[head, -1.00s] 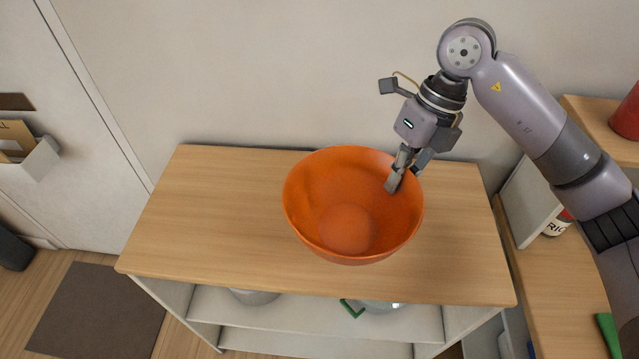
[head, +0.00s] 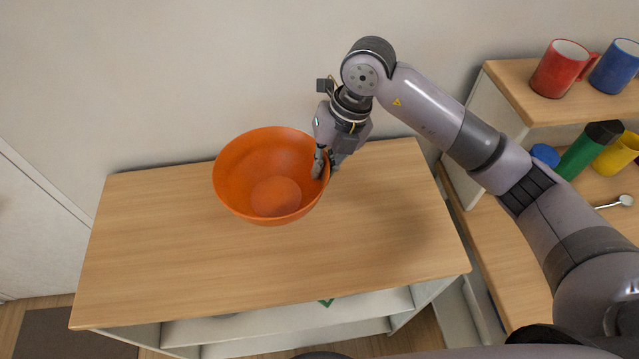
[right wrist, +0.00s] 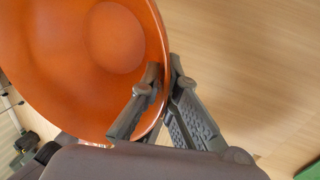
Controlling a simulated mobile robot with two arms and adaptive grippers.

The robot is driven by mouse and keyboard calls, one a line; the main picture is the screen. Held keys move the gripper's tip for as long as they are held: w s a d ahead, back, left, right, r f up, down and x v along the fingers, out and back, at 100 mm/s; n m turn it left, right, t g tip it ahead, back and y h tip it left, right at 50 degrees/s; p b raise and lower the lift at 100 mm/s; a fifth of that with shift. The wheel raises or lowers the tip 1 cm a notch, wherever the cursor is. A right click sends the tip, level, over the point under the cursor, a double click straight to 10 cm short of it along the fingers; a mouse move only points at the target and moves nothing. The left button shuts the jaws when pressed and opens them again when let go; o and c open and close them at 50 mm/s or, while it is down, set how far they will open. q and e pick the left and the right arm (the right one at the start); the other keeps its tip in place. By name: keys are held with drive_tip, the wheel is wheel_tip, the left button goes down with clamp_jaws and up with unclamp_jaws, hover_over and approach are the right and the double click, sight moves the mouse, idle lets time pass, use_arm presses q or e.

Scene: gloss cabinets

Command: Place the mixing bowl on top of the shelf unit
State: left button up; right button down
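The orange mixing bowl (head: 255,165) is over the back of the shelf unit's wooden top (head: 200,265), near the wall. I cannot tell whether its base touches the top. My right gripper (head: 325,170) is at the bowl's right rim. In the right wrist view, the gripper (right wrist: 164,72) has one finger inside the bowl (right wrist: 70,60) and one outside, closed on the rim. My left gripper is not in view.
The top's front and right are bare. At the right, a lighter wooden unit holds a red mug (head: 560,72), a blue mug (head: 614,68), a green bottle (head: 585,152) and a yellow mug (head: 618,152). The wall (head: 200,70) is close behind.

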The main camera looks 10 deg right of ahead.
wheel_tip(320, 180, down, 7)
drive_tip(key=shift+f+p, duration=0.1)
drive_tip(key=shift+p, duration=0.55)
drive_tip(key=shift+f, duration=0.15)
drive_tip(key=c, duration=1.8)
unclamp_jaws()
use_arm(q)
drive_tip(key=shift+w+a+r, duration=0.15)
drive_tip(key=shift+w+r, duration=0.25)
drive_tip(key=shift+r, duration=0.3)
